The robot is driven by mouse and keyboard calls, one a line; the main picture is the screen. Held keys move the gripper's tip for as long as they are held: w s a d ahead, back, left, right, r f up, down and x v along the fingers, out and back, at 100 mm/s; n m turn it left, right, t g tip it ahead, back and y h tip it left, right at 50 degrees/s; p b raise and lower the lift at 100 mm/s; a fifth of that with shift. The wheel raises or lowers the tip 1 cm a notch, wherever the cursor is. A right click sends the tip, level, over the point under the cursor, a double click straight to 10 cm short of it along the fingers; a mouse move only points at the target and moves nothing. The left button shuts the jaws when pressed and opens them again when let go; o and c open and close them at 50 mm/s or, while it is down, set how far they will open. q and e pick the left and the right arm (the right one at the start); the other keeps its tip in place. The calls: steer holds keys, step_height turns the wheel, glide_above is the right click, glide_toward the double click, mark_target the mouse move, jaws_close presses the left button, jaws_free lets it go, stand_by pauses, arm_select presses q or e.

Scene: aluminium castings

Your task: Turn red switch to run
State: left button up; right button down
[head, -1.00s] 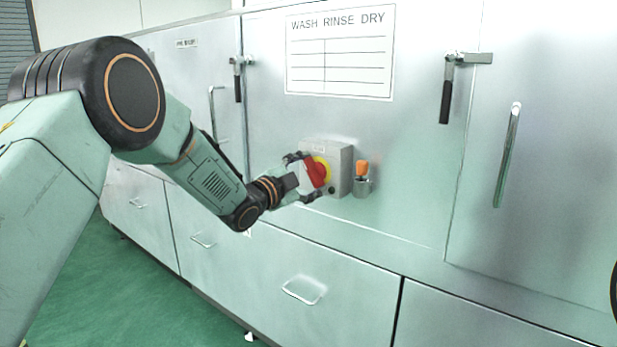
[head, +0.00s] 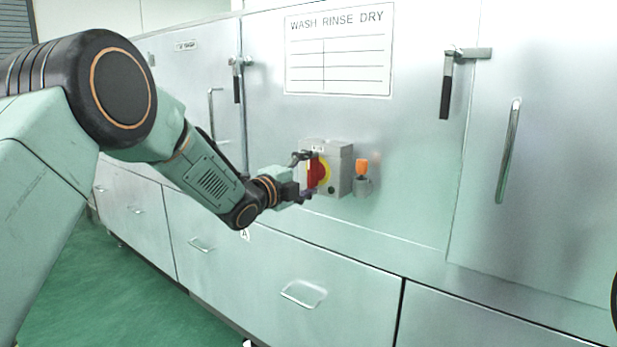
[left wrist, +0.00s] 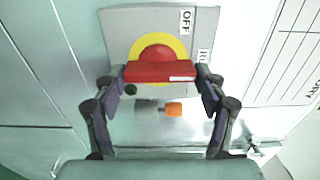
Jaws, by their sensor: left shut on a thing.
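The red switch (head: 315,172) has a bar handle on a yellow disc (head: 325,170), on the front of a grey box (head: 344,165) fixed to the steel machine. The handle stands upright in the head view. In the left wrist view the red handle (left wrist: 160,71) lies across the picture, its white mark at the right end, near a partly hidden label starting "RU" (left wrist: 203,57). The "OFF" label (left wrist: 186,21) is farther up. My left gripper (head: 304,174) is shut on the handle, one finger at each end; it also shows in the left wrist view (left wrist: 163,84). My right gripper is not in view.
An orange-topped knob (head: 361,167) sits just right of the box. A "WASH RINSE DRY" sign (head: 340,50) is above. Door latches (head: 447,85), a bar handle (head: 508,150) and drawer pulls (head: 303,294) stick out from the machine. Green floor (head: 110,285) is clear at lower left.

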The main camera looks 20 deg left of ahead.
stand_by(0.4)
arm_select(q)
steer(key=o, duration=1.2)
steer(key=shift+c, duration=0.2)
steer(key=v, duration=1.2)
steer(key=x, duration=1.2)
